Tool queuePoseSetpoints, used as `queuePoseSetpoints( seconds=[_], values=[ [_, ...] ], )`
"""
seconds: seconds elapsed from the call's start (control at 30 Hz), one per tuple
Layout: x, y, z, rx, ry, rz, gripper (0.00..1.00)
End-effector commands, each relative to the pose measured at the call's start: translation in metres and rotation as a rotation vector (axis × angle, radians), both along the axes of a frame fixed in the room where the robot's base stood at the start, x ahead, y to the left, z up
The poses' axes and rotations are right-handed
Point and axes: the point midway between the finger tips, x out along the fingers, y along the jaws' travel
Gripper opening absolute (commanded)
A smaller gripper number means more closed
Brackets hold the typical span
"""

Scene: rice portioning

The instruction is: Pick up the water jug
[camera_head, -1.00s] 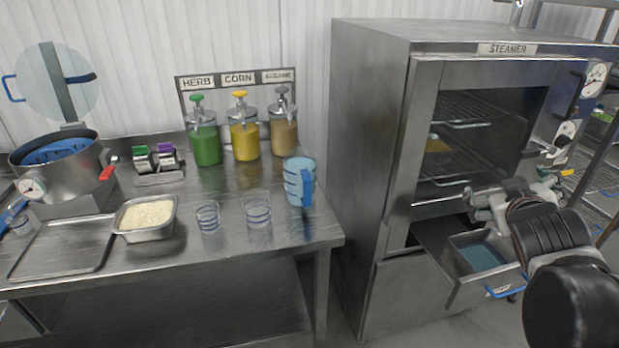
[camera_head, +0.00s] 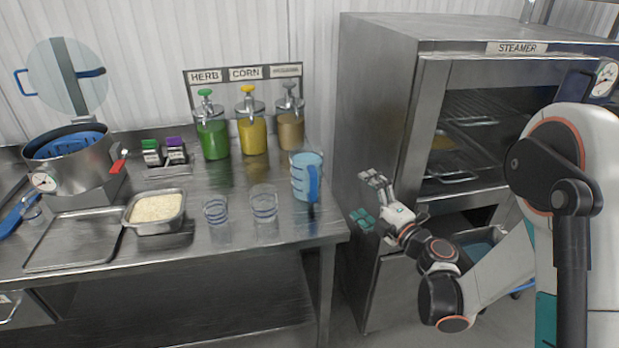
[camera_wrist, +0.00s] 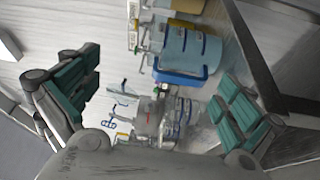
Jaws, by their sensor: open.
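The water jug (camera_head: 304,176) is a clear pitcher with light blue water, blue bands and a blue handle. It stands upright near the right front corner of the steel table (camera_head: 270,229). In the wrist view the jug (camera_wrist: 182,50) appears between my finger pads, at the upper middle, with its blue handle toward me. My gripper (camera_head: 367,199) is open and empty, to the right of the jug and apart from it, in front of the steamer's left side. Its teal pads show wide apart in the wrist view (camera_wrist: 155,98).
Two clear measuring cups (camera_head: 264,203) stand left of the jug. Sauce pump bottles (camera_head: 252,133) stand behind it. A rice pan (camera_head: 155,228) and a pot (camera_head: 85,160) are farther left. The steamer (camera_head: 376,110) rises right of the table, with a narrow gap between.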

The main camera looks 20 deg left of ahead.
Motion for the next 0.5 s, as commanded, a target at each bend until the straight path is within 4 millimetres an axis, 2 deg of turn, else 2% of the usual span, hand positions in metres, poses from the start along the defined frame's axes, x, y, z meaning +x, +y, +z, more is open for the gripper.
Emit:
queuePoseSetpoints(
  seconds=[0.03, 0.1, 0.2, 0.33, 0.5],
  values=[
    [-0.005, 0.007, -0.013, -0.023, -0.007, 0.031, 1.0],
    [-0.012, 0.014, -0.027, -0.051, -0.014, 0.067, 1.0],
    [-0.017, 0.021, -0.039, -0.074, -0.02, 0.096, 1.0],
    [-0.012, 0.035, -0.044, -0.082, -0.022, 0.109, 1.0],
    [0.005, 0.062, -0.045, -0.081, -0.021, 0.108, 1.0]
  ],
)
